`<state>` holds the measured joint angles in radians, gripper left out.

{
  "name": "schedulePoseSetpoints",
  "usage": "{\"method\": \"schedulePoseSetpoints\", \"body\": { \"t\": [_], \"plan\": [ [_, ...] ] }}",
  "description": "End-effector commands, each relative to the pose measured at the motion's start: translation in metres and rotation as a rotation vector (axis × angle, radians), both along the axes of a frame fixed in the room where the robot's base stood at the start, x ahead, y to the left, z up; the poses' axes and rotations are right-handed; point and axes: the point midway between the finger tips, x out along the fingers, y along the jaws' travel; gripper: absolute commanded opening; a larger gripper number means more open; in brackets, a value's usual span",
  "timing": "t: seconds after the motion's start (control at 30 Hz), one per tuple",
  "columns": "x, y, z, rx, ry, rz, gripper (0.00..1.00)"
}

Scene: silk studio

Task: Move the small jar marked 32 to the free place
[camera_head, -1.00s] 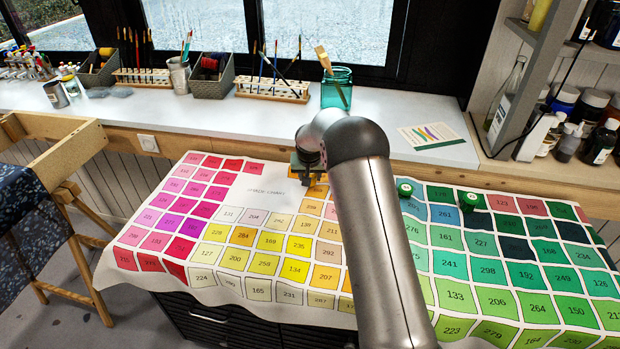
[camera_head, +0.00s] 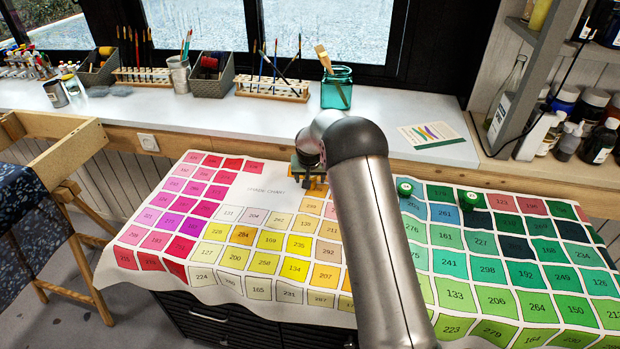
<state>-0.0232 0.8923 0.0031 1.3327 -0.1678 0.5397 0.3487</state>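One jar (camera_head: 405,188) is just right of my arm, on the upper part of the chart. The other jar (camera_head: 468,201) stands further right, beside dark green squares. Their markings are too small to read, so I cannot tell which is 32. My gripper (camera_head: 311,184) is over the top middle of the chart, left of both jars. My arm hides much of it, and its fingers are too small to tell open from shut. My arm also covers a strip of squares.
A white counter (camera_head: 230,119) runs behind the chart, with brush racks, a teal glass jar (camera_head: 336,88) and a colour card (camera_head: 432,135). Shelves with bottles (camera_head: 602,142) stand at the right. A wooden frame (camera_head: 60,160) is at the left.

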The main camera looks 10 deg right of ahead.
Motion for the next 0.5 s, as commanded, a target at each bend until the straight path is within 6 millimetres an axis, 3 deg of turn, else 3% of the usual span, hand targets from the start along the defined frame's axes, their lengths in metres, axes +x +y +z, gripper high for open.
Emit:
{"method": "schedulePoseSetpoints", "body": {
  "t": [0.3, 0.5],
  "plan": [
    [-0.024, 0.006, 0.062, 0.0, -0.006, 0.002, 0.62],
    [-0.037, 0.008, 0.093, 0.0, -0.003, 0.001, 0.62]
  ]
}}
